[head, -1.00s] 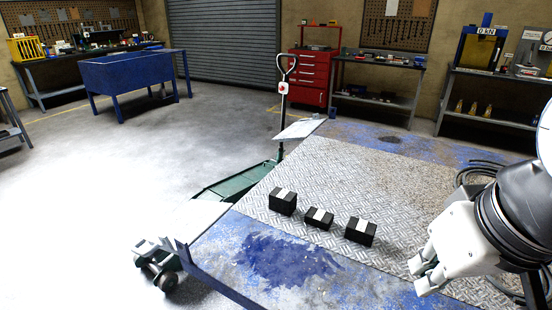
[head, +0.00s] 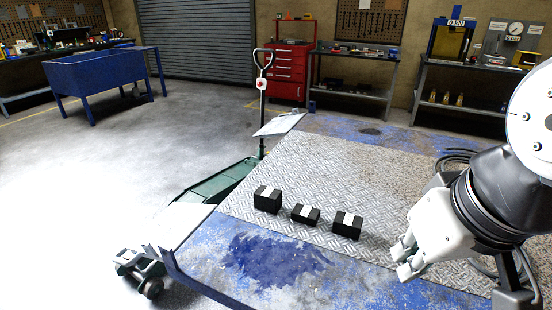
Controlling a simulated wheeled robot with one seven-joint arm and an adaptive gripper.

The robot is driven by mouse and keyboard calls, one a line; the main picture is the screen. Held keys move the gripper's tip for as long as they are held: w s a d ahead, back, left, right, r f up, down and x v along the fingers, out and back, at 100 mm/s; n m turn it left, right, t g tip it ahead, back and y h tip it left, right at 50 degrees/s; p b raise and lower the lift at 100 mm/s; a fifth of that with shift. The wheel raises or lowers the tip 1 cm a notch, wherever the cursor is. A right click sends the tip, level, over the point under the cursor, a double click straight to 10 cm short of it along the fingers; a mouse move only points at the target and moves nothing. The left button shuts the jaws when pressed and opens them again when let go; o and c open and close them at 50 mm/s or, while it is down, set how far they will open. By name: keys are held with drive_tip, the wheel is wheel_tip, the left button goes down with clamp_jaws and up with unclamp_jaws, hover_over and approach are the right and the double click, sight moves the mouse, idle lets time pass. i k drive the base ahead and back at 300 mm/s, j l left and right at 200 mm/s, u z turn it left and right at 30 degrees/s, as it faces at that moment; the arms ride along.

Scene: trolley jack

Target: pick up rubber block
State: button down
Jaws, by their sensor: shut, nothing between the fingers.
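Three black rubber blocks, each with a pale band across the top, sit in a row on the metal tread plate of the blue table. They are the left block (head: 268,199), the smaller middle block (head: 305,215) and the right block (head: 347,225). I cannot tell which one the task names. My gripper (head: 402,262) is at the right, above the plate's near right part. It is shut and empty, apart from the blocks and to the right of the right block.
The blue worn table (head: 345,287) has a bare tread plate (head: 330,165) behind the blocks. Black cables (head: 455,160) lie at its right. A green pallet jack (head: 215,182) stands left of it. A red tool cabinet (head: 289,70) and workbenches line the back wall.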

sight(267, 199)
drive_tip(key=z, duration=0.3)
drive_tip(key=k+l+u, duration=0.15)
drive_tip(key=l, duration=0.2)
drive_tip(key=k+l+u, duration=0.15)
drive_tip(key=l, duration=0.25)
drive_tip(key=i+j, duration=0.15)
drive_tip(key=j, duration=0.2)
drive_tip(key=i+j, duration=0.15)
drive_tip(key=j, duration=0.2)
drive_tip(key=i+j+z, duration=0.1)
drive_tip(key=j, duration=0.3)
drive_tip(key=i+j, duration=0.15)
drive_tip(key=j, duration=0.2)
drive_tip(key=i+j, duration=0.15)
drive_tip(key=j, duration=0.2)
drive_tip(key=i+j+z, duration=0.1)
drive_tip(key=j, duration=0.3)
drive_tip(key=i+j, duration=0.15)
drive_tip(key=j, duration=0.2)
drive_tip(key=i+j, duration=0.1)
drive_tip(key=j, duration=0.3)
